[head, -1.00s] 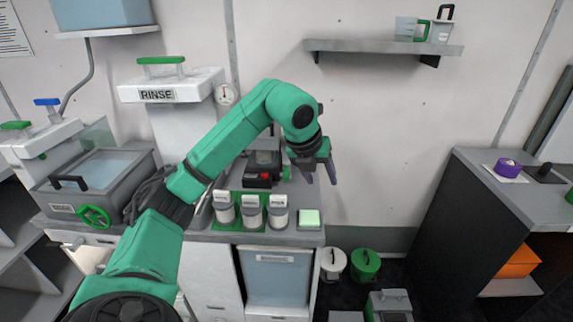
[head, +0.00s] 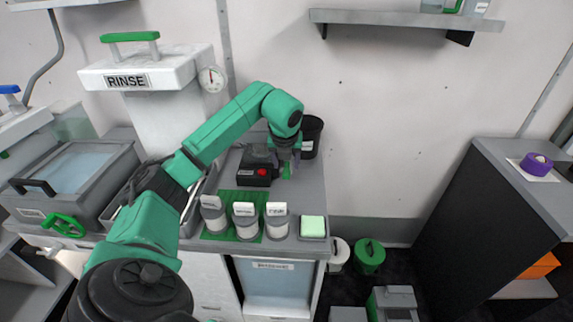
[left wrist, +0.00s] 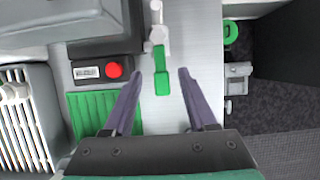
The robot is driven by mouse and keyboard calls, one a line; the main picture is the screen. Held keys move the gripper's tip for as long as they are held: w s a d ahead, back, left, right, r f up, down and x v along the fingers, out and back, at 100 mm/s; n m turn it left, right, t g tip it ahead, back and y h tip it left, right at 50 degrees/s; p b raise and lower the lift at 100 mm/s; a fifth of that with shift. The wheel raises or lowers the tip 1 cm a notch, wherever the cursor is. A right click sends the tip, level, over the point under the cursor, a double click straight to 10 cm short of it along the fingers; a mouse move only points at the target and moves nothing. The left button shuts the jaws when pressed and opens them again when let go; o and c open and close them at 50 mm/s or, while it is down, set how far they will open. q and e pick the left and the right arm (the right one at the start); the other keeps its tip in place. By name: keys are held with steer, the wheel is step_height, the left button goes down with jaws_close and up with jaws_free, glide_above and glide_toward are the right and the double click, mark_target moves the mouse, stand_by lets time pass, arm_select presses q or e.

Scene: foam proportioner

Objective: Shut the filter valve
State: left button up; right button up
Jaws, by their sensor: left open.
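A small valve with a green lever handle (left wrist: 162,72) and a white body (left wrist: 157,42) shows in the left wrist view; I take it as the filter valve, though no label is readable. Its lever lies in line with the white body and points toward my gripper. My left gripper (left wrist: 156,76) is open and empty, with one finger on each side of the lever and gaps on both sides. In the head view my left gripper (head: 286,162) points down over the counter, and mostly hides the valve; a bit of green lever (head: 287,172) shows below it.
A black box with a red button (head: 255,170) stands close left of the gripper. Several white-lidded containers (head: 246,222) stand on a green mat in front. A black bin (head: 311,138) is behind. The counter's right edge is near.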

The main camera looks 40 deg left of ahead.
arm_select(q)
steer(key=shift+w+f, duration=0.1)
steer(key=shift+f, duration=0.65)
steer(key=shift+a, duration=0.1)
steer(key=shift+c, duration=0.3)
steer(key=shift+w, duration=0.1)
jaws_close()
stand_by(0.4)
